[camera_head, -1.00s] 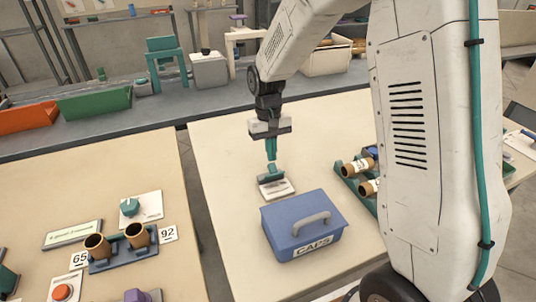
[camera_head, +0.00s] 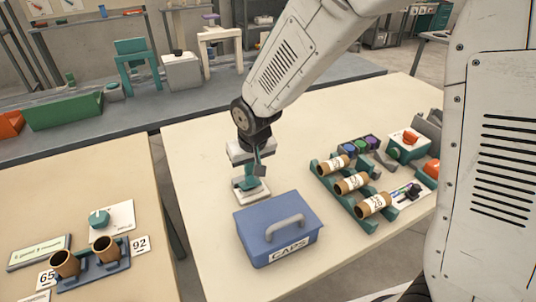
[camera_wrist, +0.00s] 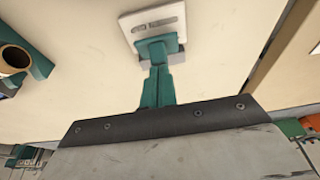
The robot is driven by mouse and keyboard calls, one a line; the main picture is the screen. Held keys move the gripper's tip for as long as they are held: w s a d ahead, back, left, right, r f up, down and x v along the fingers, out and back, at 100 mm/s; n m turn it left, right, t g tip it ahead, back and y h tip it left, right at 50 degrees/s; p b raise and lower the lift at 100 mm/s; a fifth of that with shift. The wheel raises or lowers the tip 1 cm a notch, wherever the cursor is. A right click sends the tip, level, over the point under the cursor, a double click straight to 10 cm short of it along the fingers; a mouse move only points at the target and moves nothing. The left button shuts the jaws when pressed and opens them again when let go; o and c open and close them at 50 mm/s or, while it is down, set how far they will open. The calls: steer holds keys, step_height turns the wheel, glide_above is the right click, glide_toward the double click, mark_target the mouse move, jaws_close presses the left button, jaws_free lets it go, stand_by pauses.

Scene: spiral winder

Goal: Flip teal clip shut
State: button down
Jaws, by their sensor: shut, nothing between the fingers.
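The teal clip (camera_head: 246,184) sits on a small white plate (camera_head: 252,197) on the cream table, behind the blue CAPS box. In the wrist view the clip (camera_wrist: 155,47) shows at the plate's near end, by a grey block. My gripper (camera_wrist: 156,72) is shut and empty, its teal fingers together. The fingertips are right at the clip and seem to touch it, though a small gap cannot be ruled out. In the head view my wrist partly hides the fingers and the clip. I cannot tell the clip's exact angle.
The blue CAPS box (camera_head: 279,232) with a grey handle stands just in front of the clip. A green rack (camera_head: 330,190) with labelled brown tubes stands to the right. The table left of the plate is clear to its edge.

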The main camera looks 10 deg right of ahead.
steer(key=shift+s+d+f, duration=0.1)
steer(key=shift+s+f, duration=0.15)
steer(key=shift+s, duration=0.3)
steer(key=shift+s+f, duration=0.25)
steer(key=shift+s, duration=0.3)
steer(key=shift+d, duration=0.25)
steer(key=shift+a, duration=0.2)
steer(key=shift+w+a+f, duration=0.15)
steer(key=shift+w+f, duration=0.15)
steer(key=shift+w, duration=0.35)
steer(key=shift+r, duration=0.1)
step_height(320, 180, up, 4)
steer(key=s+d+r, duration=0.1)
steer(key=s+r, duration=0.5)
steer(key=s, duration=0.1)
steer(key=shift+s+d+r, duration=0.2)
steer(key=shift+d+r, duration=0.1)
steer(key=shift+d, duration=0.05)
